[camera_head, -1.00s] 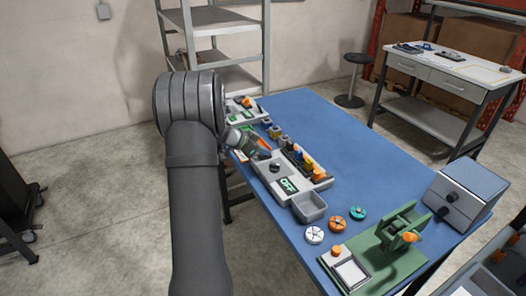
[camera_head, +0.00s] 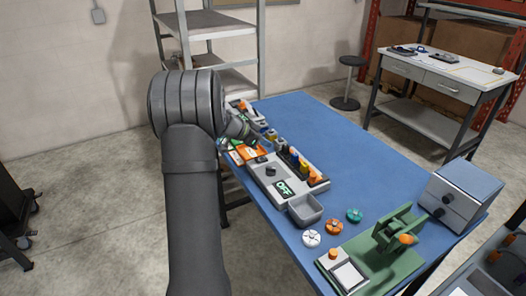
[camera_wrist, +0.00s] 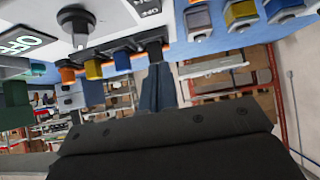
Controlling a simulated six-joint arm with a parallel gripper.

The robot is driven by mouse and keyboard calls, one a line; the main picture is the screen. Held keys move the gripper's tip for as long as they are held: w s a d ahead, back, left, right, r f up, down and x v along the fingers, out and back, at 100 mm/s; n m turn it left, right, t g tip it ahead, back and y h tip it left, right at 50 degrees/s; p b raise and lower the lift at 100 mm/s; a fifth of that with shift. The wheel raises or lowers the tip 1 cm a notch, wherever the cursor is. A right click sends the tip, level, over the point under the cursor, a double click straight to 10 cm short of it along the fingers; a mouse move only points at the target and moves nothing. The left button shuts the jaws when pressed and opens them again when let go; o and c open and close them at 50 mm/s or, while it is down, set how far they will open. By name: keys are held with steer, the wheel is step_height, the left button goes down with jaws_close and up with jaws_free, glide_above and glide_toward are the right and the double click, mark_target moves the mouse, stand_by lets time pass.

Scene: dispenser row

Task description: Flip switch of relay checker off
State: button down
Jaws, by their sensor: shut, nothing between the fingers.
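A grey panel unit with a green-lettered display reading OFF (camera_head: 285,188) stands on the blue table; I cannot read a name that marks it as the relay checker. A dark rotary switch (camera_head: 270,171) sits on its top. In the wrist view, tilted, the OFF display (camera_wrist: 22,43) and a black switch knob (camera_wrist: 76,20) show beside ON lettering. My gripper (camera_head: 243,128) is beyond the unit's far end, partly behind my arm, apart from the switch. In the wrist view its fingers (camera_wrist: 157,72) are together and empty.
Several coloured plugs (camera_head: 296,160) line the unit's right side. A grey bin (camera_head: 305,210), small discs (camera_head: 333,226) and a green fixture (camera_head: 390,245) lie in front. A grey box (camera_head: 462,190) stands at right. Another grey unit (camera_head: 238,106) is behind. The table's right middle is clear.

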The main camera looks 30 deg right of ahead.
steer(key=d+r+v, duration=0.1)
steer(key=v, duration=0.8)
steer(key=shift+r, duration=0.45)
steer(key=d+f, duration=0.1)
steer(key=f, duration=0.1)
steer(key=d+f, duration=0.1)
steer(key=f, duration=0.1)
steer(key=d+f, duration=0.1)
steer(key=f, duration=0.1)
steer(key=shift+w+d+f, duration=0.1)
steer(key=shift+d+f, duration=0.1)
steer(key=shift+f, duration=0.1)
steer(key=shift+a+f, duration=0.15)
steer(key=shift+a, duration=0.75)
steer(key=v, duration=0.7)
steer(key=shift+a+h, duration=0.3)
steer(key=shift+a, duration=0.05)
steer(key=shift+d+f, duration=0.1)
steer(key=shift+f, duration=0.05)
